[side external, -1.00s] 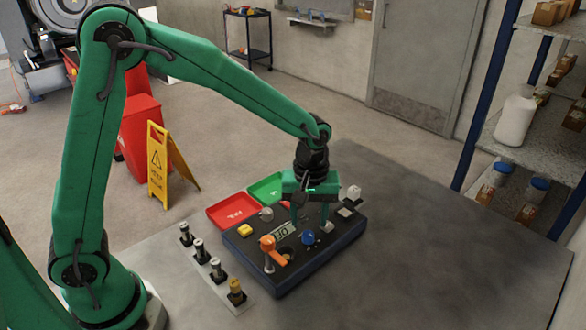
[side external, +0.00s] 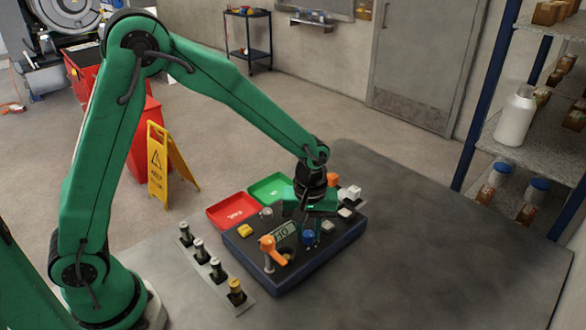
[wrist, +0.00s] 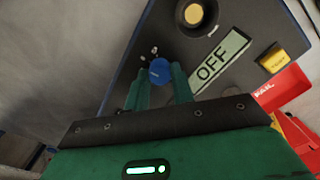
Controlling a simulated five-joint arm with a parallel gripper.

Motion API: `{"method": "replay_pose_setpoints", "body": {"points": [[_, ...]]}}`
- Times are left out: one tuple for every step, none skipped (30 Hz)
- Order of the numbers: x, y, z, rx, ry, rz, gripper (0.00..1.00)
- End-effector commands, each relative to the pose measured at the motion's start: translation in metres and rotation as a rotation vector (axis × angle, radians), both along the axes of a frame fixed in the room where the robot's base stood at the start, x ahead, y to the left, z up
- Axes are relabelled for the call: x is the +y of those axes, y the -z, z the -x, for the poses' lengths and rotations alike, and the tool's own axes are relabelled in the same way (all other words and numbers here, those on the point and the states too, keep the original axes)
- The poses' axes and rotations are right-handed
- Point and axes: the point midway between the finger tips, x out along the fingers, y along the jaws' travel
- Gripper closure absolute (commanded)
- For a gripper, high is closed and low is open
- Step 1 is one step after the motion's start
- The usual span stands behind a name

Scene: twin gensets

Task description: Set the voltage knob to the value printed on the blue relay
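The blue round knob (side external: 308,237) is on the dark control panel (side external: 300,277), and pale marks lie beside it in the wrist view (wrist: 160,71). My gripper (wrist: 160,88) points down at it, with its two green fingers apart and one on each side of the knob in that view. I cannot tell whether they touch it. In the side view my gripper (side external: 312,228) is low over the panel and partly hides it. The panel's display (wrist: 221,62) reads OFF. I cannot make out a blue relay or any printed value.
A yellow button (side external: 245,230) is at the panel's left. A red tray (side external: 212,214) and a green tray (side external: 258,190) lie behind. The table's right side is clear.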

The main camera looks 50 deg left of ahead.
Motion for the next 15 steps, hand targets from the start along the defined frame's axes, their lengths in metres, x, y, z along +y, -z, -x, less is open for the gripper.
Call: {"method": "replay_pose_setpoints", "body": {"points": [[0.0001, -0.0003, 0.0000, 0.000, 0.000, 0.000, 0.99], [0.0001, -0.0003, 0.0000, 0.000, 0.000, 0.000, 0.99], [0.0001, -0.0003, 0.0001, 0.000, 0.002, 0.000, 0.99], [0.0001, -0.0004, 0.0000, 0.000, 0.003, 0.000, 0.99], [0.0001, -0.0004, 0.0000, 0.000, 0.006, 0.000, 0.99], [0.0001, -0.0004, 0.0000, 0.000, 0.010, 0.000, 0.99], [0.0001, -0.0004, 0.0000, 0.000, 0.014, 0.000, 0.99], [0.0001, -0.0004, 0.0000, 0.000, 0.019, 0.000, 0.99], [0.0001, -0.0005, 0.0000, 0.000, 0.028, 0.000, 0.99], [0.0001, -0.0005, 0.0000, 0.000, 0.036, 0.000, 0.99], [0.0001, -0.0005, 0.0000, 0.000, 0.046, 0.000, 0.99], [0.0001, -0.0005, 0.0000, 0.000, 0.060, 0.000, 0.99], [0.0002, -0.0005, -0.0001, 0.000, 0.073, 0.000, 0.99], [0.0002, -0.0005, -0.0001, 0.000, 0.087, 0.000, 0.99], [0.0002, -0.0005, -0.0001, 0.000, 0.108, 0.000, 0.99]]}}
